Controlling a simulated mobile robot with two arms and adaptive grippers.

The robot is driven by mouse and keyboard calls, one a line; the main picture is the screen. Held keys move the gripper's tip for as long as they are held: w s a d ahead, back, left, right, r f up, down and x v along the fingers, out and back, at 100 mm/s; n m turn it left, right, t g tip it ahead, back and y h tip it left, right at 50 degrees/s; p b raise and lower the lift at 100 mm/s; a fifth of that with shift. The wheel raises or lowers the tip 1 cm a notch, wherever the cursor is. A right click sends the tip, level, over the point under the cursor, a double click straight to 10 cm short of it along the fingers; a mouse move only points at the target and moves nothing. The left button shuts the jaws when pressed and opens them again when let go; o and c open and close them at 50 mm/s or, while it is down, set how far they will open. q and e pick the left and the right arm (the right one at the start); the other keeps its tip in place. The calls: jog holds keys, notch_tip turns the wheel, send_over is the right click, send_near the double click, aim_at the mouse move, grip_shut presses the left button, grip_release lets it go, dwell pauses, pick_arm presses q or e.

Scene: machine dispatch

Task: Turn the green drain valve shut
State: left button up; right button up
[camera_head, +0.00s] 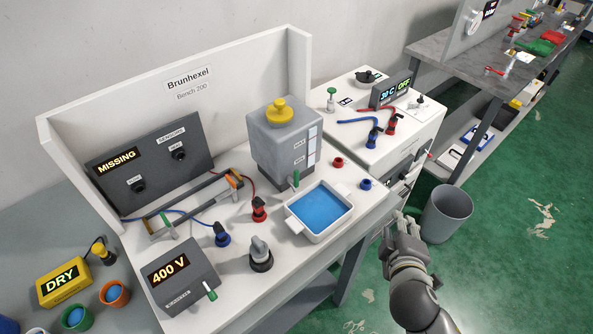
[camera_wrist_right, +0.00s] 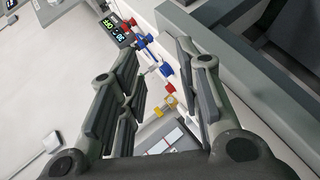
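The green drain valve handle (camera_head: 295,178) stands upright at the lower front of the grey tank (camera_head: 283,150), which has a yellow cap (camera_head: 279,110). A white tray (camera_head: 340,212) holding blue liquid sits on the bench just in front of the valve. My right gripper (camera_head: 402,228) is apart from the valve, to the right of the bench edge and above the floor. In the right wrist view, its fingers (camera_wrist_right: 157,65) are spread with nothing between them. The valve handle cannot be made out there. My left gripper is not in view.
The white bench also holds a 400 V box (camera_head: 183,273) with a green-tipped lever, a grey knob (camera_head: 261,255), and red (camera_head: 259,208) and blue (camera_head: 222,234) connectors. A grey bin (camera_head: 446,213) stands on the green floor near my right gripper.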

jog(key=w+a+r+n+t+y, duration=0.2)
jog(key=w+a+r+n+t, duration=0.25)
jog(key=r+n, duration=0.35)
jog(key=n+g+y, duration=0.2)
jog(key=n+y, duration=1)
jog(key=n, duration=1.2)
send_near(298, 176)
jog(key=shift+d+r, duration=0.1)
jog(key=shift+d, duration=0.05)
jog(key=shift+w+a, duration=0.1)
jog(key=shift+a, duration=0.1)
jog(key=p+x, duration=0.2)
jog(key=x, duration=0.8)
jog(key=shift+w+a+p, duration=0.1)
jog(key=shift+p, duration=0.3)
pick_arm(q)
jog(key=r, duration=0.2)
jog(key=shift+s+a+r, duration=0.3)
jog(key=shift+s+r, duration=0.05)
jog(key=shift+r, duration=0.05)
